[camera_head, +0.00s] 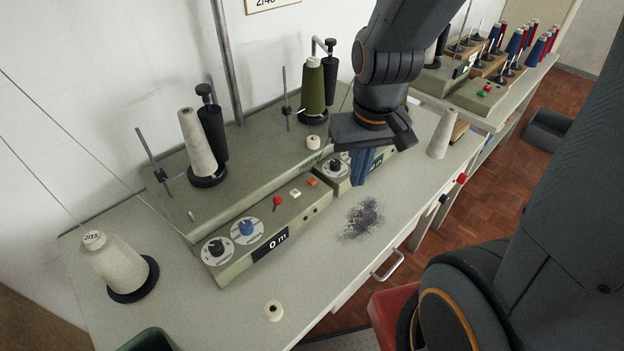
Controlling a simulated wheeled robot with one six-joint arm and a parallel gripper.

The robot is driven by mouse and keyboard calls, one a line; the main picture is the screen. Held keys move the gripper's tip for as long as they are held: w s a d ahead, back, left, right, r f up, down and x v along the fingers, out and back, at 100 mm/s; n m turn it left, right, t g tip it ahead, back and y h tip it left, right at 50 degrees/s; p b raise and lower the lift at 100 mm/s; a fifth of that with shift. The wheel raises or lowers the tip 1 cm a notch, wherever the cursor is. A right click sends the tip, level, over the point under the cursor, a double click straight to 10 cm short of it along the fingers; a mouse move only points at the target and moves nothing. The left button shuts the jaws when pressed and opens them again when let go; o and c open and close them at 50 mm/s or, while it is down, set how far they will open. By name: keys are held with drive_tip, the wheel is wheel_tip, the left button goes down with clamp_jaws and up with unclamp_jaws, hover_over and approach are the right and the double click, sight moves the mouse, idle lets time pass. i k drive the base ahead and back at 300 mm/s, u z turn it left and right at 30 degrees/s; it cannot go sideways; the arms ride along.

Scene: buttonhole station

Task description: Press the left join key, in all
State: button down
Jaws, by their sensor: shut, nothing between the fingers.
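The left control box (255,246) is a long grey-green unit with a black display reading "0 m". I cannot read any label that says which is the join key. My gripper (358,182) points down with its blue fingers together and empty. It is to the right of the left box's keys, in front of the right control box (333,175), and hides part of that box.
Thread cones stand on the bench: a cream cone (112,262) at left, a white cone (197,145) and a green one (313,90) behind the boxes, another (441,135) at right. Dark lint (362,218) and a small spool (274,311) lie on the bench in front.

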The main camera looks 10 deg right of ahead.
sight(311, 181)
drive_tip(key=z, duration=1.5)
drive_tip(key=k, duration=0.55)
drive_tip(key=u, duration=0.8)
